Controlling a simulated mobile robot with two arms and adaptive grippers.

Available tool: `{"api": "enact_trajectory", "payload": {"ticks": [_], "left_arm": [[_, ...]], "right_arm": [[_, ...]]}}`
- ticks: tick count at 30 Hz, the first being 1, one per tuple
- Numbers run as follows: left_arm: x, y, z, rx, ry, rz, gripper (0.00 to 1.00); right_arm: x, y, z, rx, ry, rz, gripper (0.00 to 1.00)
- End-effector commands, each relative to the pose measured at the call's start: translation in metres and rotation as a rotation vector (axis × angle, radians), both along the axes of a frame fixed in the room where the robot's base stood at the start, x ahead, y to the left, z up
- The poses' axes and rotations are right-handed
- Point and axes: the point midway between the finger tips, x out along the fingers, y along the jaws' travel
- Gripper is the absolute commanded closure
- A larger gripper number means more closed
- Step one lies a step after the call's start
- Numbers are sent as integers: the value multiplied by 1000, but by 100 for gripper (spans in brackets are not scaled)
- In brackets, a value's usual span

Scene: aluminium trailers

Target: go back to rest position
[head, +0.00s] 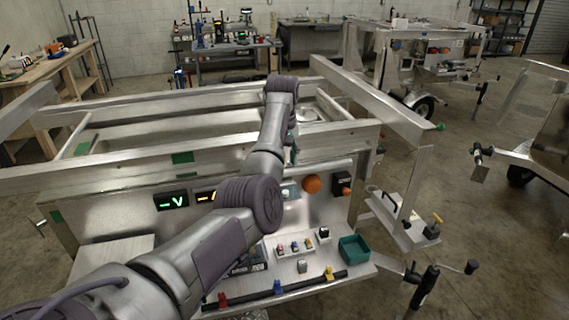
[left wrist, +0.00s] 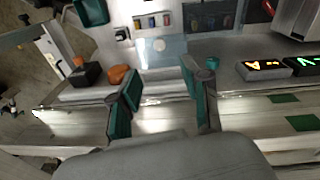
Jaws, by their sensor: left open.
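My left arm reaches from the lower left over the aluminium trailer (head: 120,150). Its gripper (head: 292,145) hangs beyond the forearm in the head view, mostly hidden by the arm. In the left wrist view the left gripper (left wrist: 160,80) is open, with two teal-padded fingers spread apart and nothing between them. It is over the trailer's front panel, near an orange knob (head: 312,184), which also shows in the left wrist view (left wrist: 118,74). My right gripper is in neither view.
A shelf below the panel holds a teal bin (head: 354,248) and small coloured parts (head: 295,246). Lit displays (head: 173,200) are on the panel. A wooden bench (head: 50,65) stands at back left. Another trailer (head: 400,60) stands at back right. Open floor (head: 480,220) lies to the right.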

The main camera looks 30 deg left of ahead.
Motion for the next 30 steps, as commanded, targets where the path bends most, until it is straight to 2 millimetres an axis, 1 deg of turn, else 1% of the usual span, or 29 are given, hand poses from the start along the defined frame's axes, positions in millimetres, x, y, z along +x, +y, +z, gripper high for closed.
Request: {"api": "enact_trajectory", "payload": {"ticks": [10, 12, 14, 17, 18, 20, 21, 23, 24, 26, 27, 29, 30], "left_arm": [[0, 0, -1, 1, -1, 0, 53], [-2, 1, -6, 7, 0, -2, 53], [-5, 4, -18, 23, 3, -9, 53], [-19, 10, -53, 78, 5, -42, 53], [-27, 12, -70, 106, 6, -65, 53], [-41, 13, -95, 151, 3, -109, 53], [-52, 12, -111, 181, 3, -145, 53], [-70, 8, -134, 223, 1, -206, 53], [-83, 3, -149, 249, -1, -252, 53], [-106, -7, -171, 284, -2, -330, 53], [-121, -15, -183, 303, -7, -385, 53], [-147, -30, -201, 325, -11, -473, 53], [-165, -41, -211, 334, -17, -534, 53]], "right_arm": [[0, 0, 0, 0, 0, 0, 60], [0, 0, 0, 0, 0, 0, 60], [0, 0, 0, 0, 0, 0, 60], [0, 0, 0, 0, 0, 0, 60], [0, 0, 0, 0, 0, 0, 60], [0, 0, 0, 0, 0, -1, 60], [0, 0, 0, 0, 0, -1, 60], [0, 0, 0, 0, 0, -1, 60], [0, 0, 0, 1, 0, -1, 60], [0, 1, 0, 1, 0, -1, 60], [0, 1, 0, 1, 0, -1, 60], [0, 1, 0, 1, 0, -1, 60], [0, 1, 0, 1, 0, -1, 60]]}}
